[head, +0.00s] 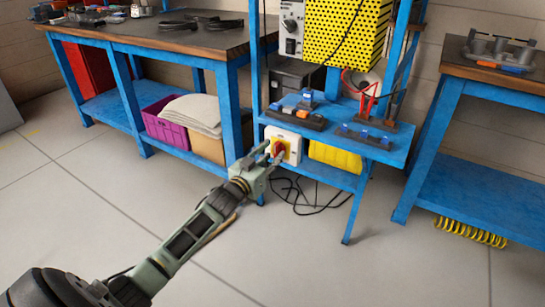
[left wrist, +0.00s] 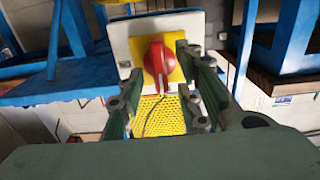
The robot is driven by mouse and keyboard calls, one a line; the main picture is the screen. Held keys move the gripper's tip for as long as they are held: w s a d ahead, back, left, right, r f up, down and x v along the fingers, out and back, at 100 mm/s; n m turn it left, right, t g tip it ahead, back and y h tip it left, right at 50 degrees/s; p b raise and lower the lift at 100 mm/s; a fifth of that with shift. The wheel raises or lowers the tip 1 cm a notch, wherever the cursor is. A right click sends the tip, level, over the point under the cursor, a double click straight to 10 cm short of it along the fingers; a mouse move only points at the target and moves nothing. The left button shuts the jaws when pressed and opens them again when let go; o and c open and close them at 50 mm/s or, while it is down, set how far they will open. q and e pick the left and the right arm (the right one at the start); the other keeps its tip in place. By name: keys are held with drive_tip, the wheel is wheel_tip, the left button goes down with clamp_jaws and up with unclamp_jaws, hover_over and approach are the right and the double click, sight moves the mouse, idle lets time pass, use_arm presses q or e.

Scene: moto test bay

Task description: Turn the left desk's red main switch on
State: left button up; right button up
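The main switch is a white box with a yellow plate and a red knob (head: 280,149), on the blue stand below its small shelf. In the left wrist view the red knob (left wrist: 158,62) fills the centre, its grip bar about upright in the picture, on the yellow plate and white box (left wrist: 120,28). My left gripper (head: 270,153) is right in front of the switch. In the left wrist view its two fingers (left wrist: 158,84) are apart, one to each side of the knob. I cannot tell whether they touch it. My right gripper is not in view.
The blue shelf above the switch holds dark blocks with blue parts (head: 295,116). A yellow perforated panel (head: 345,30) is higher up. Black cables (head: 300,195) hang below. A blue desk (head: 135,50) stands left, another (head: 480,125) right. The floor in front is clear.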

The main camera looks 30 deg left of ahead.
use_arm(q)
drive_tip(key=shift+w, duration=0.4)
drive_tip(key=shift+c, duration=0.3)
clamp_jaws()
